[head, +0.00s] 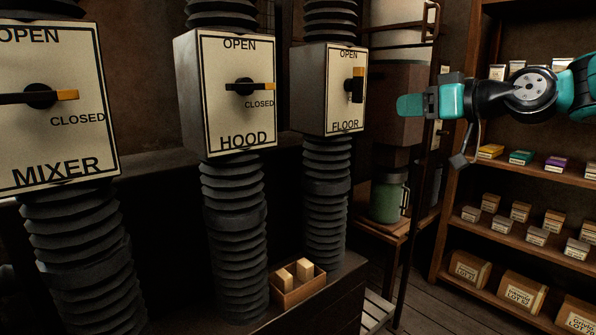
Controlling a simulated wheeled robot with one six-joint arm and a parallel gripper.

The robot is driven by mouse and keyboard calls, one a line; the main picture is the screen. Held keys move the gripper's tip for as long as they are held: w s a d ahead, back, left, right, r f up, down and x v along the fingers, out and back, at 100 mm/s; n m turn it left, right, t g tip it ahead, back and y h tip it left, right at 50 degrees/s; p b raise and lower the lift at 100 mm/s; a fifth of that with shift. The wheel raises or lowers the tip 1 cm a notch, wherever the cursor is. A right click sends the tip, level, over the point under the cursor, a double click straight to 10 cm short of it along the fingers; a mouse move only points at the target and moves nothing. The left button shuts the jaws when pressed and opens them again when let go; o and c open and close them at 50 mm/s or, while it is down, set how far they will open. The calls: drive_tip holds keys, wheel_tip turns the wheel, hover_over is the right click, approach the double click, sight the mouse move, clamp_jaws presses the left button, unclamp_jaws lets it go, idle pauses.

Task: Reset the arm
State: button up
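My gripper (402,106), with teal fingers, is at the upper right, held in the air and pointing left. It is seen from the side and I cannot tell whether its fingers are apart. Nothing shows in it. Its tip is to the right of the FLOOR box (324,100) in the picture, apart from its lever (357,86). That lever stands upright with its yellow end up.
The HOOD lever (250,87) and MIXER lever (40,96) lie level, yellow ends right, by CLOSED. Ribbed ducts run below the boxes. A small wooden box (297,292) sits on the ledge. A green canister (388,199) stands below my gripper. Shelves (540,173) with boxes are right.

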drive_tip(key=s+a+f+g+h, duration=0.1)
drive_tip(key=s+a+f+g, duration=0.4)
drive_tip(key=s+a+f, duration=0.3)
drive_tip(key=s+a+f+g+h, duration=0.15)
drive_tip(key=s+f, duration=0.25)
drive_tip(key=s, duration=0.4)
drive_tip(key=s+f+g+h, duration=0.25)
drive_tip(key=s+f, duration=0.25)
drive_tip(key=s, duration=0.4)
drive_tip(key=s+a+f+g+h, duration=0.1)
drive_tip(key=s+f+g, duration=0.25)
drive_tip(key=s, duration=0.45)
wheel_tip(320, 180, up, 16)
drive_tip(key=p, duration=1.6)
drive_tip(key=shift+d, duration=0.2)
